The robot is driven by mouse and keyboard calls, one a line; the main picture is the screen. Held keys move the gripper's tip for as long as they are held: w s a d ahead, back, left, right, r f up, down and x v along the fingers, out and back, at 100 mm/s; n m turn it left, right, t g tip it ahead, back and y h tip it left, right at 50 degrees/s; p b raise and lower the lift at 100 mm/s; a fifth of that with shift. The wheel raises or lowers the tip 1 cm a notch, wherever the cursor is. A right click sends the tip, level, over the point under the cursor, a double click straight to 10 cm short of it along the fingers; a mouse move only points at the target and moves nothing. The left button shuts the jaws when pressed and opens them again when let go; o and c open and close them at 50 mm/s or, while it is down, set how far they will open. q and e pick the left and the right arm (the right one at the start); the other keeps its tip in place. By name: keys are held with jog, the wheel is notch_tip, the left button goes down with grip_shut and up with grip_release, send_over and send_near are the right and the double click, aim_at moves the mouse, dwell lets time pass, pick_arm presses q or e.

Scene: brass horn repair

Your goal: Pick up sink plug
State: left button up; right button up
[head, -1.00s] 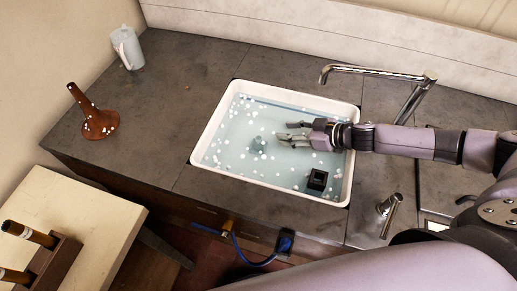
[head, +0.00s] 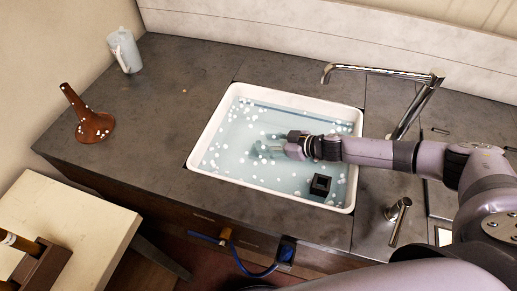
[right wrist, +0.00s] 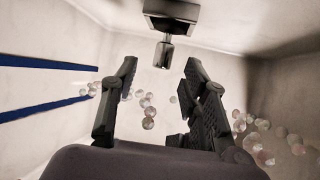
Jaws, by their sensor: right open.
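In the head view, the plug is blurred by the water and hard to separate from the fingertips. My right gripper (right wrist: 161,66) is open, its two fingers apart with nothing held between them. My left gripper is out of view.
Several white balls float in the water. A chrome faucet (head: 385,72) stands behind my right arm.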

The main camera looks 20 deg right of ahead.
aim_at(258, 142)
jog(key=x, duration=0.4)
jog(key=shift+a, duration=0.25)
jog(key=shift+r, duration=0.1)
grip_shut()
